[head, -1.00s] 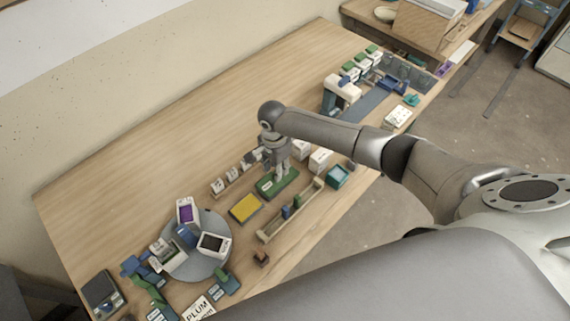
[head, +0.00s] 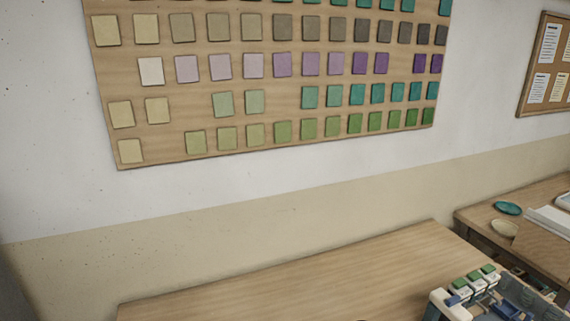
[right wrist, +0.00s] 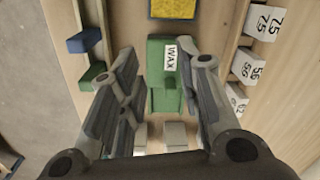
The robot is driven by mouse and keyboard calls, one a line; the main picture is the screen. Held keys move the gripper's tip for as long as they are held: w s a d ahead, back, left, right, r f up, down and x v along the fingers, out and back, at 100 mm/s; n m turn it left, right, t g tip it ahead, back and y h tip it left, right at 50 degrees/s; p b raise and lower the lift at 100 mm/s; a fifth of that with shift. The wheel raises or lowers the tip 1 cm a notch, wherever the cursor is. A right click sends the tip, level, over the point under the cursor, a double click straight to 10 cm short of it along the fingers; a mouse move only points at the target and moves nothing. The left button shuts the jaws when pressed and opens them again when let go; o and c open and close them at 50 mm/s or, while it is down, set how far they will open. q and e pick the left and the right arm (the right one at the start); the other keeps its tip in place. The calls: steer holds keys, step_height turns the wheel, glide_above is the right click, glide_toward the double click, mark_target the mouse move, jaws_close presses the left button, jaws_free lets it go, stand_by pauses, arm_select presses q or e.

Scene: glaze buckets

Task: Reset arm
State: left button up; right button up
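My right gripper (right wrist: 166,85) shows in the right wrist view with its two fingers spread apart. It is open, and I see nothing held between the fingers. Behind the gap between them is a green block or pad with a white WAX label (right wrist: 170,58). The view does not show clearly how high the fingers are above it. Neither arm shows in the head view, and my left gripper is in no current view.
The right wrist view shows a yellow pad (right wrist: 178,8), a blue block (right wrist: 83,41), a green block (right wrist: 99,79) and white numbered boxes (right wrist: 262,22). The head view shows a wall board of colour tiles (head: 290,88), bare tabletop (head: 300,285) and a side table (head: 535,230).

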steer(key=s+a+r+n+t+y, duration=0.1)
steer(key=s+a+r+n, duration=0.1)
steer(key=s+a+n, duration=0.3)
steer(key=s+a+r+n+y, duration=0.1)
steer(key=s+a+n, duration=0.15)
steer(key=s, duration=0.45)
steer(key=s+d+r+n+t+h, duration=0.25)
steer(key=s+d+r+n, duration=0.4)
steer(key=s+d, duration=0.5)
step_height(320, 180, down, 32)
steer(key=g+b, duration=0.2)
steer(key=b, duration=0.5)
steer(key=s+d+f+b, duration=0.1)
steer(key=s+f+b, duration=0.2)
steer(key=s+f, duration=0.5)
steer(key=s+d+f+b, duration=0.2)
steer(key=s+f+b, duration=0.2)
steer(key=s+f, duration=0.5)
step_height(320, 180, down, 6)
steer(key=shift+s+f+g, duration=0.15)
steer(key=shift+f+g, duration=0.1)
steer(key=shift+g, duration=0.1)
